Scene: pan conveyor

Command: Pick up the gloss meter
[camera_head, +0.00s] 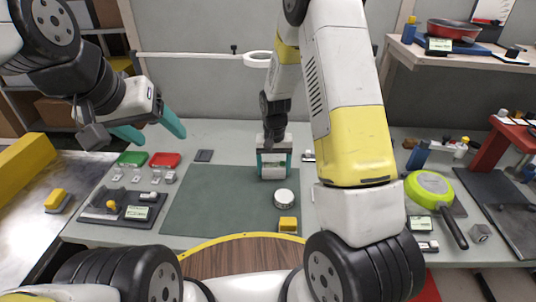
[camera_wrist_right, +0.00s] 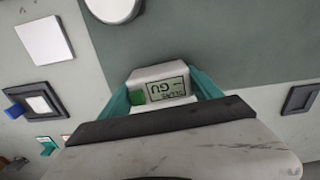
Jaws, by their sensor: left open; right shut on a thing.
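The gloss meter (camera_wrist_right: 158,88) is a pale block with a green button and a small display reading GU, upside down in the right wrist view. In the head view the gloss meter (camera_head: 272,173) is at the far right part of the dark green mat (camera_head: 215,200). My right gripper (camera_head: 274,160) points down with its teal fingers shut on the meter's two sides; the fingers also show in the right wrist view (camera_wrist_right: 163,97). I cannot tell whether the meter touches the mat. My left gripper (camera_head: 155,130) is open and empty above the left of the table.
A round white-topped object (camera_head: 284,198) and a yellow block (camera_head: 288,224) are near the meter. Green (camera_head: 132,158) and red (camera_head: 165,160) trays lie at the left. A green pan (camera_head: 432,187) lies at the right. The mat's middle is clear.

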